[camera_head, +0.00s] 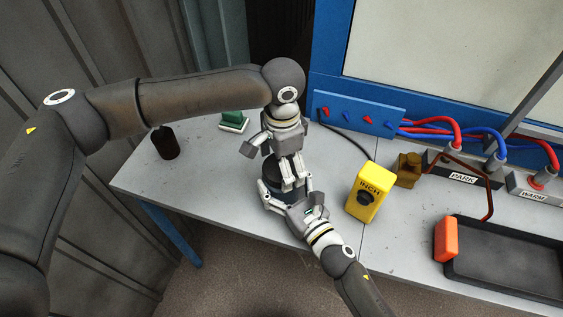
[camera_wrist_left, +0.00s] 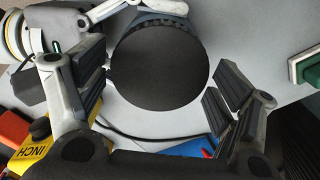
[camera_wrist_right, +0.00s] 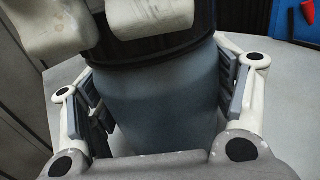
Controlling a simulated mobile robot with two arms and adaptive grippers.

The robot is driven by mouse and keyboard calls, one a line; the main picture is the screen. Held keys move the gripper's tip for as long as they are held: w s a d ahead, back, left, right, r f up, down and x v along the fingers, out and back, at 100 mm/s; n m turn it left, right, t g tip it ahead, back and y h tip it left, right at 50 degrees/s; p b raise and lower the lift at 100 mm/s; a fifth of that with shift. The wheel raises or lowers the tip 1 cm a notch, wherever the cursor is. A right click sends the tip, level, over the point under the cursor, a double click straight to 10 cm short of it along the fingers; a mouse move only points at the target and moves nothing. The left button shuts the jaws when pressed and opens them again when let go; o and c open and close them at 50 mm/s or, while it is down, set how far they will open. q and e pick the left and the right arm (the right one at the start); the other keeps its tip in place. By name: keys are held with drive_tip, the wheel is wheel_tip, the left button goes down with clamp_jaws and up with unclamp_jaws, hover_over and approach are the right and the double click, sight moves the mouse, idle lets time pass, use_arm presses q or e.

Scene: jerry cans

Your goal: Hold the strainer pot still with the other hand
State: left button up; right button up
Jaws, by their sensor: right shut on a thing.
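The strainer pot (camera_head: 270,171) stands near the table's front edge, with a black lid and a blue-grey body, partly hidden by my grippers. My right gripper (camera_head: 289,190) is shut on its body from the front; the right wrist view shows the body (camera_wrist_right: 160,110) between the fingers. My left gripper (camera_head: 287,172) points down over the pot from above. In the left wrist view the round black lid (camera_wrist_left: 158,65) lies between its spread fingers, with a gap visible on the right side. The left fingers also show at the top of the right wrist view (camera_wrist_right: 110,25).
A yellow INCH box (camera_head: 368,192) stands close to the right of the pot. A dark bottle (camera_head: 165,142) and a green-and-white block (camera_head: 233,121) are at left. A blue panel (camera_head: 357,112) stands behind. A black tray (camera_head: 510,262) with an orange block (camera_head: 446,240) is at right.

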use_arm(q)
drive_tip(key=shift+o, duration=0.7)
wheel_tip(320, 180, up, 12)
use_arm(e)
drive_tip(key=o, duration=2)
